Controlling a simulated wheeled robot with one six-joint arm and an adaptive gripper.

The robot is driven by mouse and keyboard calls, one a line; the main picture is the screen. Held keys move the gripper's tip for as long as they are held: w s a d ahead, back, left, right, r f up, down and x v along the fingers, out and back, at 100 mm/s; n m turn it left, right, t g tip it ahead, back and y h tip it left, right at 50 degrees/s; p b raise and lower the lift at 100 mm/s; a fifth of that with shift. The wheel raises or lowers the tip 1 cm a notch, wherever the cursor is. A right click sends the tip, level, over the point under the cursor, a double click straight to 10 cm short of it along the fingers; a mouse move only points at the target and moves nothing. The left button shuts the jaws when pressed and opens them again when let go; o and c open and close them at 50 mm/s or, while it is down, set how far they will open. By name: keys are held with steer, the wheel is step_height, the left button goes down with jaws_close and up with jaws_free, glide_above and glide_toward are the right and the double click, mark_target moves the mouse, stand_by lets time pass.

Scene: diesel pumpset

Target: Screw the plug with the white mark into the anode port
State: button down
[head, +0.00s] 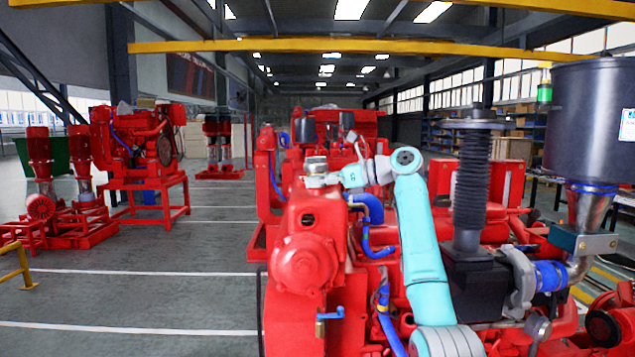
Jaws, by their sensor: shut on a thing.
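My teal and grey arm reaches up from the lower right, bends at its elbow and runs left over the red pumpset (305,262). Its last grey wrist part shows above the top of the red housing at the front of the pumpset. My gripper is not visible; the housing seems to hide what lies below the wrist. The plug with the white mark cannot be seen. I cannot make out the anode port; a small dark opening (308,219) shows in the housing's upper face, but I cannot tell what it is.
Blue hoses (369,208) run close beside my arm. A black ribbed column (471,180) and a dark cylinder (592,130) stand to the right. Other red pumpsets (150,150) stand at the left. The grey floor (150,285) left of the pumpset is clear.

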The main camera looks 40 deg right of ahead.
steer(key=m+t+h, duration=0.1)
steer(key=m+h, duration=0.2)
steer(key=m+t+h, duration=0.2)
steer(key=m+h, duration=0.1)
steer(key=h, duration=0.1)
steer(key=shift+a+f, duration=0.1)
steer(key=shift+f, duration=0.05)
steer(key=shift+m+h, duration=1.1)
steer(key=shift+h, duration=0.6)
steer(key=c, duration=1.1)
jaws_free()
steer(key=shift+o, duration=0.2)
steer(key=shift+d+n+y, duration=0.3)
steer(key=shift+n+y, duration=0.5)
steer(key=shift+y, duration=0.2)
steer(key=n+g+y, duration=0.1)
steer(key=n+y, duration=0.1)
steer(key=y, duration=0.1)
steer(key=n+y, duration=0.3)
steer(key=shift+a+g+y, duration=0.1)
steer(key=shift+g+y, duration=0.3)
steer(key=n+g+y, duration=0.4)
steer(key=n+y, duration=0.1)
steer(key=shift+a+g, duration=0.1)
steer(key=shift+g, duration=0.3)
